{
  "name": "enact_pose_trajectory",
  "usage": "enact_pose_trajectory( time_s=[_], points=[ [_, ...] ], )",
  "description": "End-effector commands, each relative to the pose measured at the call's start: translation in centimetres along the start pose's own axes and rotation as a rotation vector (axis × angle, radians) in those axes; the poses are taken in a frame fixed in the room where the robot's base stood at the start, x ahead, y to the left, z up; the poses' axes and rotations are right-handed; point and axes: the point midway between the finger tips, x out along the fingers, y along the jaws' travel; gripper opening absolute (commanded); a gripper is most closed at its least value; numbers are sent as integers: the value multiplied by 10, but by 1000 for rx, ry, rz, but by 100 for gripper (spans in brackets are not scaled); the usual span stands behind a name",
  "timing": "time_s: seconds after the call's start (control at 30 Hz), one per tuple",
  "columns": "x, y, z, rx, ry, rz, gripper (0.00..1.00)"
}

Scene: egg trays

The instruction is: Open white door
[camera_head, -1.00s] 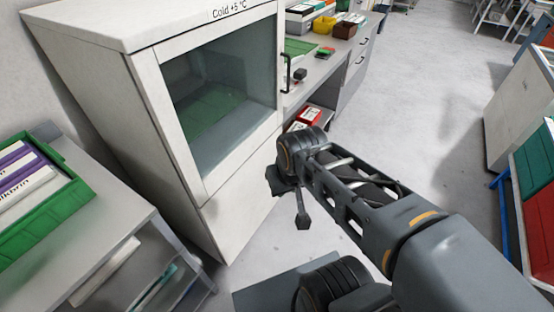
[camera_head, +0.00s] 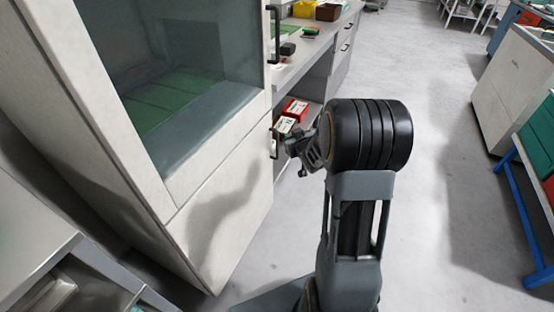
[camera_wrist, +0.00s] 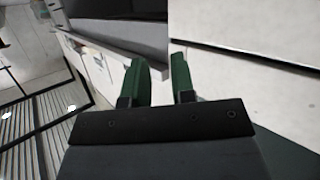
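The tall white cabinet has an upper glass-windowed door (camera_head: 232,128) with a dark vertical handle (camera_head: 274,34) at its right edge. Below is a plain white lower door (camera_head: 232,215), with a dark handle (camera_head: 274,143) at its upper right edge. Both doors look shut. My gripper (camera_head: 292,150) is just right of the lower handle; whether it touches the handle cannot be told. In the wrist view my gripper's two green fingers (camera_wrist: 158,80) are apart with nothing seen between them. A white panel (camera_wrist: 235,70) fills the right of that view.
A bench (camera_head: 318,62) with bins and red boxes (camera_head: 293,112) on its lower shelf stands beyond the cabinet. A grey shelf unit (camera_head: 45,255) is at lower left. Clear floor (camera_head: 440,110) lies to the right.

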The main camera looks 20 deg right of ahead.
Motion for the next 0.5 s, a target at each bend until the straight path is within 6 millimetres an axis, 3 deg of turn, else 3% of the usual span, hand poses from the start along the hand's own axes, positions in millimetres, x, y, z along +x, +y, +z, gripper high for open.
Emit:
enact_pose_trajectory(
  time_s=[0.03, 0.2, 0.33, 0.5],
  points=[
    [19, 2, 41, 11, 47, -23, 24],
    [43, 5, 91, 48, 215, -108, 24],
    [48, 6, 112, 72, 294, -152, 24],
    [57, 4, 119, 87, 340, -179, 24]
  ],
)
